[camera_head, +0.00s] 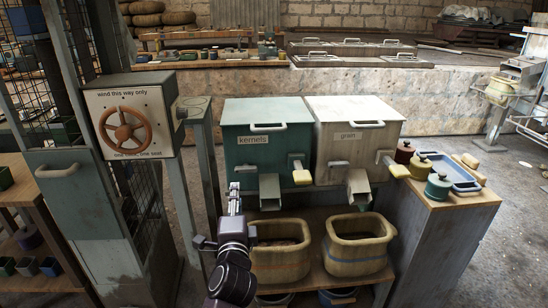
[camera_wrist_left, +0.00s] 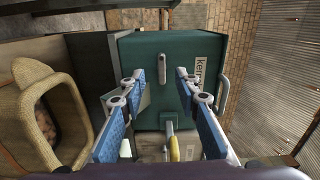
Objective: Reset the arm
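My left arm comes up from the bottom of the head view, and its gripper (camera_head: 234,198) is in front of the lower left part of the green kernels bin (camera_head: 268,150). In the left wrist view the gripper (camera_wrist_left: 160,80) has its two blue-padded fingers spread apart with nothing between them. The green bin (camera_wrist_left: 190,55) lies beyond the fingers, with a gap to them. Its yellow-tipped lever (camera_head: 301,174) is right of the gripper in the head view, and a yellow tip also shows low in the wrist view. My right gripper is not in view.
A pale grain bin (camera_head: 353,120) stands right of the green one. Two baskets (camera_head: 281,262) (camera_head: 358,257) sit on the shelf below the spouts. A crank box with a wheel (camera_head: 126,127) stands left. Several lidded pots and a blue tray (camera_head: 450,174) are on the right stand.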

